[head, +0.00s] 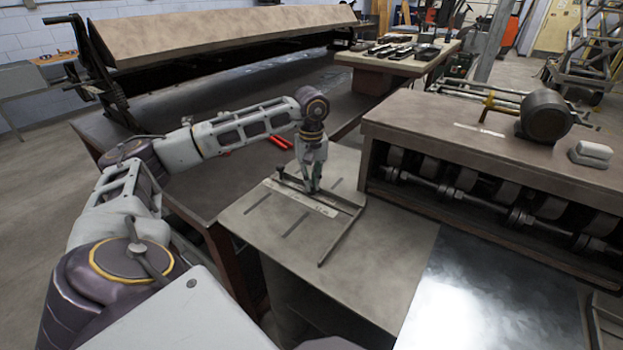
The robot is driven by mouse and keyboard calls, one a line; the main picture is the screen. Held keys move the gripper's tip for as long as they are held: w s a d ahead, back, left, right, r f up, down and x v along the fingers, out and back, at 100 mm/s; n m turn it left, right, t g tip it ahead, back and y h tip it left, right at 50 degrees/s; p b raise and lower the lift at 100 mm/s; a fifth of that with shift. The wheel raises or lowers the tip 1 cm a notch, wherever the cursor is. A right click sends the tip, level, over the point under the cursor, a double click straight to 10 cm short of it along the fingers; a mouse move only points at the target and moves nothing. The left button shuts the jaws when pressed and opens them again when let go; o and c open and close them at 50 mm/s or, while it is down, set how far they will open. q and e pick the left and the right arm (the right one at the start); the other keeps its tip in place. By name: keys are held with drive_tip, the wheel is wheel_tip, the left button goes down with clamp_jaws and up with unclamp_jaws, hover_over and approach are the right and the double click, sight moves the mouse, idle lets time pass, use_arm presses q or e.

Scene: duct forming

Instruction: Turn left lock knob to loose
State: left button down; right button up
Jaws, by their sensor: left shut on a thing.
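My left gripper (314,188) reaches down onto the feed table (385,265) in front of the roller machine. Its fingers are shut on a small lock knob at the guide fence, and they hide most of it. The knob's turn position cannot be told. The dark guide fence (343,234) lies across the feed table, with a long rail under the gripper and an arm toward the front. A small dark upright part (280,173) stands at the rail's left end, apart from the fingers. My right gripper is not in view.
The roller machine (480,150) stands to the right, with a dark round motor (546,115) on top. A shiny metal sheet (490,295) lies at the front right. A long bending brake (220,35) stands behind. Red-handled pliers (279,141) lie behind the gripper.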

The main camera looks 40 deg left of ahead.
use_arm(q)
drive_tip(key=shift+n, duration=1.2)
drive_tip(key=shift+n+p, duration=0.3)
drive_tip(key=shift+n, duration=0.8)
drive_tip(key=shift+s+n, duration=0.1)
drive_tip(key=shift+n, duration=1.7)
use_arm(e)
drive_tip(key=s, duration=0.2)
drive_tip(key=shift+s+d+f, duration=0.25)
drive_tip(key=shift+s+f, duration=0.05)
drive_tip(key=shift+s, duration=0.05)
use_arm(q)
drive_tip(key=shift+n, duration=0.3)
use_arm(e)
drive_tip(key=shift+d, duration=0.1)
